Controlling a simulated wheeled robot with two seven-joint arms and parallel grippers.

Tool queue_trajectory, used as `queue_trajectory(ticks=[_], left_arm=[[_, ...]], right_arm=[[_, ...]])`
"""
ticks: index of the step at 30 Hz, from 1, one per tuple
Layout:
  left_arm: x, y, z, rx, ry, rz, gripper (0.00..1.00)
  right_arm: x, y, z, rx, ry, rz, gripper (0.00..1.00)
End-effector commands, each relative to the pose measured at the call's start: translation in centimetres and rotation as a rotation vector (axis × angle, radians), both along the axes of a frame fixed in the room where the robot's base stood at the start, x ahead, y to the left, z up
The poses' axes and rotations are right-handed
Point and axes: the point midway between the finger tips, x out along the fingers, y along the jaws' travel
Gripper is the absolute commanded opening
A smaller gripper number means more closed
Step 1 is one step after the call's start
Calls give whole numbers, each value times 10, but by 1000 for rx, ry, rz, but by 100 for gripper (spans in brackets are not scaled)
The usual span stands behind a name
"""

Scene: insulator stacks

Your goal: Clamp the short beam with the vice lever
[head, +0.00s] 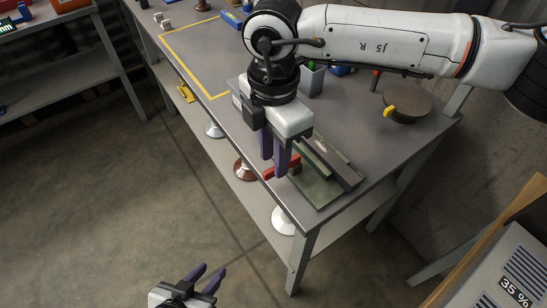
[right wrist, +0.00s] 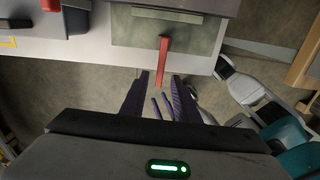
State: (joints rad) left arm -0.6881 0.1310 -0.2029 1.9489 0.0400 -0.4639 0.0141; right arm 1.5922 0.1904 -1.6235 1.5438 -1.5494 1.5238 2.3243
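The vice is a green plate (head: 323,194) at the near corner of the table, with dark bars lying across it. One dark grey bar (head: 335,165) may be the short beam; I cannot tell it from a vice jaw. The red vice lever (head: 269,173) sticks out over the table edge; it also shows in the right wrist view (right wrist: 162,62). My right gripper (head: 274,162) points down beside the lever, its purple fingers apart and empty. In the right wrist view, the lever's end lies just ahead of the fingertips. My left gripper (head: 207,277) is open and empty, low over the floor.
A round dark disc (head: 407,103) with a yellow clip and a grey cup (head: 311,78) stand behind the vice. White and brown insulators (head: 284,220) sit under the table edge. A box (head: 500,270) stands at right. The floor at left is clear.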

Motion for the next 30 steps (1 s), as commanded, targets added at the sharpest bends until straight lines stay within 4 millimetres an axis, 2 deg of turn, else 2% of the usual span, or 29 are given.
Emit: queue_trajectory(ticks=[6,14,15,20,27,30], left_arm=[[0,2,0,1,1,3,31],[-1,3,-1,3,3,5,31],[-1,3,-1,3,3,5,31],[-1,3,-1,3,5,5,31],[-1,2,-2,3,6,4,31],[-1,2,-9,4,6,2,31]], right_arm=[[0,0,-19,0,1,1,28],[0,0,-21,1,1,2,28],[0,0,-21,1,1,2,26],[0,1,-21,1,1,2,0],[0,1,-21,1,1,3,0],[-1,0,-23,2,0,29,0]])
